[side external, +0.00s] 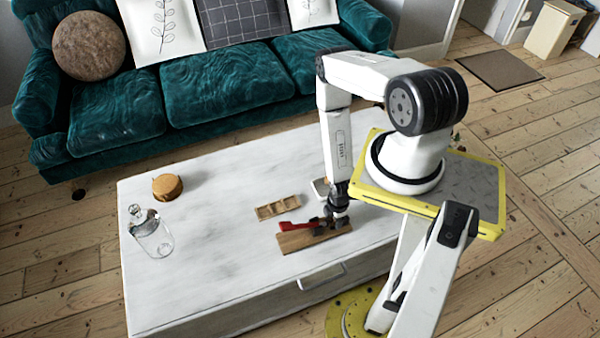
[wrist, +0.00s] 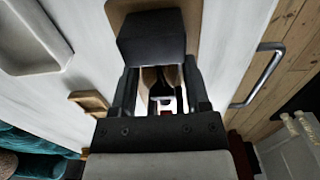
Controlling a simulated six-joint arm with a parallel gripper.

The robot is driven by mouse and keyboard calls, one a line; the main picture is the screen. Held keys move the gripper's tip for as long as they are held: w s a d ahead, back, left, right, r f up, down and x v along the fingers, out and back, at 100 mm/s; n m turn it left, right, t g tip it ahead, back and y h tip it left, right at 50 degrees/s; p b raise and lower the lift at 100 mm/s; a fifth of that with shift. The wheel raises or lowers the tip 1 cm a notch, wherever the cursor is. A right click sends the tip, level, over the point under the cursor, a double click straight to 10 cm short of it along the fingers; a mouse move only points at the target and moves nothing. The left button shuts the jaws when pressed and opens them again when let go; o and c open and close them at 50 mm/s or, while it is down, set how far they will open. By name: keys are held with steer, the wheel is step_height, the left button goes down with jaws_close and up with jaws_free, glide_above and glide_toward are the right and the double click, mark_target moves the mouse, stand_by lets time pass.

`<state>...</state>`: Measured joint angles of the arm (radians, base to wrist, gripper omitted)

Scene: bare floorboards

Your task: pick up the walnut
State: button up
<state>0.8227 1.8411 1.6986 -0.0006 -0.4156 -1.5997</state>
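I cannot make out a walnut in either view. My gripper (side external: 338,217) points down over the right part of a wooden cutting board (side external: 296,240) near the table's front edge. A red object (side external: 293,226) lies on the board, just left of the gripper. In the wrist view, dark gripper parts (wrist: 160,85) stand on both sides of a narrow gap with brown, dark and white patches in it. A dark block covers much of the fingertip area, so I cannot tell whether anything is held.
The white table (side external: 200,260) holds a wooden compartment tray (side external: 277,207) behind the board, a round brown lidded item (side external: 167,187) and a glass bottle (side external: 150,235) at the left. The middle left is clear. A teal sofa (side external: 215,85) stands behind. A drawer handle (side external: 322,277) juts out in front.

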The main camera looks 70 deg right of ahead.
jaws_close()
steer(key=shift+r, duration=0.2)
steer(key=shift+r, duration=4.85)
